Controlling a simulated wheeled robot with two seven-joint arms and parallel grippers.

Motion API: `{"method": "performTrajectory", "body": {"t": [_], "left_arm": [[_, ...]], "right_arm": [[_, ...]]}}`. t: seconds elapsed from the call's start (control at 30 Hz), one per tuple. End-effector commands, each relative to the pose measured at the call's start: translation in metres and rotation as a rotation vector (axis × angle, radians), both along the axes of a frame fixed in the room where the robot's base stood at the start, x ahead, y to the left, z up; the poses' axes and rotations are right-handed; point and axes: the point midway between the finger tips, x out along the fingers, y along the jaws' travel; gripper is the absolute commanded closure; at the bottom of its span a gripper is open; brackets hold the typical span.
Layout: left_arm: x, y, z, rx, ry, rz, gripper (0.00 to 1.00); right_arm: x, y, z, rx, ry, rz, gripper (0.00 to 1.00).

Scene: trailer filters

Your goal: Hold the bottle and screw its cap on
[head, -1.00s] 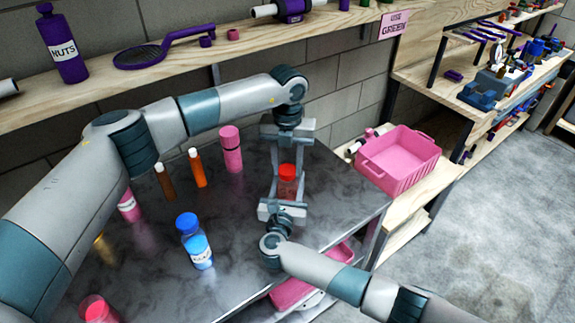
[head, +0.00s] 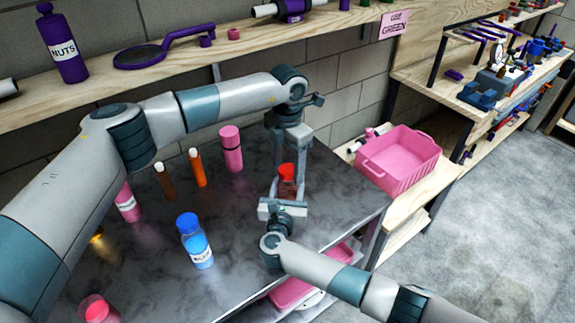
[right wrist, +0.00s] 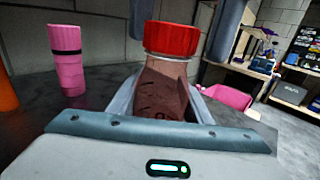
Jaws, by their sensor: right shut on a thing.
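A bottle with dark reddish contents (head: 287,188) stands upright at the right part of the metal table. Its red cap (head: 287,171) sits on its top; both also show in the right wrist view, the cap (right wrist: 171,39) above the bottle body (right wrist: 163,92). My right gripper (head: 285,200) is shut around the bottle's body from the front. My left gripper (head: 291,160) points down from above, its fingers apart on either side of the cap, with a gap visible in the right wrist view. Whether the cap is fully threaded cannot be seen.
A blue-capped bottle (head: 195,240), a pink bottle (head: 231,149), an orange bottle (head: 197,168) and a brown bottle (head: 165,181) stand to the left on the table. A pink crate (head: 399,157) is on a wooden shelf at right. A wooden shelf (head: 80,85) runs behind.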

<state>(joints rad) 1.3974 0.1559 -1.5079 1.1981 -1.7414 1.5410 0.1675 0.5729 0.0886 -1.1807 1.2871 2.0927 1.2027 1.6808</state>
Motion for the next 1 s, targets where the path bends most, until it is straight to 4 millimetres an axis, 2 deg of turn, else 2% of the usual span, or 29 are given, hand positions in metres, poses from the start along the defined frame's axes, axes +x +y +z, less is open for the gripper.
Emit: {"method": "performTrajectory", "body": {"t": [0.27,0.47,0.67,1.0], "left_arm": [[0.000,0.000,0.000,0.001,-0.001,0.001,0.42],[0.001,0.000,0.008,0.001,-0.002,0.002,0.42],[0.001,0.000,0.032,0.001,-0.003,0.000,0.42],[0.001,0.000,0.092,0.001,-0.003,0.001,0.42]], "right_arm": [[0.000,0.000,0.000,0.000,0.000,0.000,1.00],[0.000,0.000,0.000,0.000,0.000,0.000,1.00],[0.000,0.000,0.000,0.000,0.000,0.000,1.00],[0.000,0.000,0.000,0.000,0.000,0.000,1.00]]}}
